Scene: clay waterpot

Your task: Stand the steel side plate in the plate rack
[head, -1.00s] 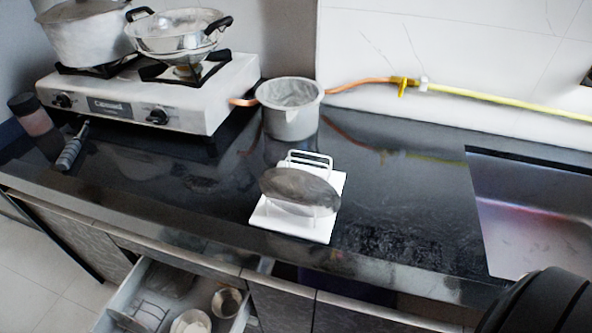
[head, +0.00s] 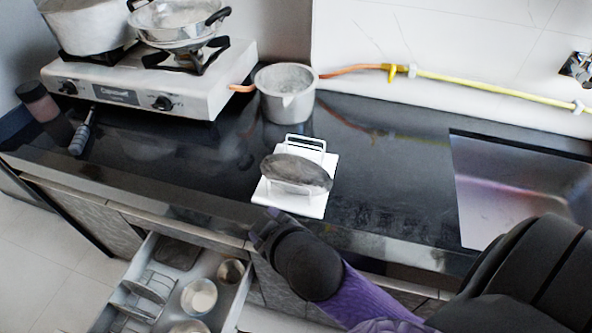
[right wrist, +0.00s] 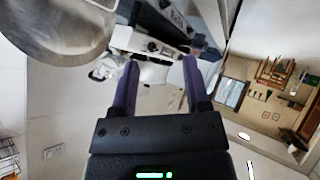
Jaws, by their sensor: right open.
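The steel side plate (head: 296,174) is a dark grey disc in the white wire plate rack (head: 318,205) on the counter. It leans back within the rack, with a wire loop behind it and thin wires in front. My right gripper (head: 262,226) is low at the counter's front edge, in front of and below the rack, apart from the plate. In the right wrist view its two purple fingers (right wrist: 157,82) are spread with nothing between them. A large grey metal round (right wrist: 62,28) fills that view's upper left; I cannot tell what it is. My left gripper is out of view.
A grey pot (head: 287,92) stands behind the rack. A gas stove (head: 150,80) with pans is at the back left. A sink (head: 510,195) is at the right. An open drawer (head: 165,300) with dishes juts out below the counter.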

